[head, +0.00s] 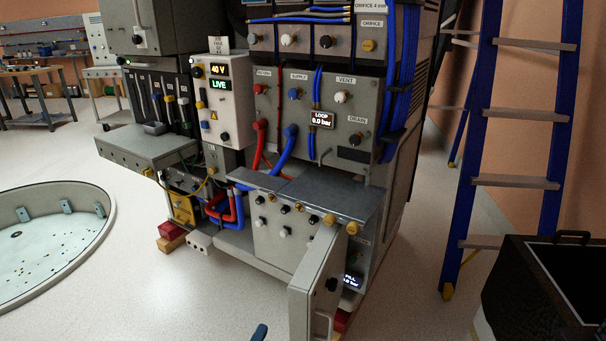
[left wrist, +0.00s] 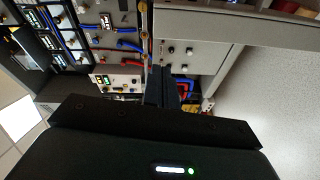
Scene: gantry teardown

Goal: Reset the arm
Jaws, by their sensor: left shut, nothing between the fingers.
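My left gripper (left wrist: 162,75) shows in the left wrist view as dark blue fingers together, with nothing between them. In the head view only a small blue tip of it (head: 259,333) shows at the bottom edge, in front of the machine and apart from it. The gantry machine (head: 318,140) stands in the middle of the head view, with knobs, blue and red hoses and a loop display reading 0.0 bar. A power box (head: 222,105) reads 40 V and LIVE. A small grey door (head: 316,280) stands open at the lower front. My right gripper is not in view.
A blue ladder (head: 515,182) leans at the right, with a dark open bin (head: 535,290) in front of it. Pale floor (head: 150,300) between pit and machine is clear.

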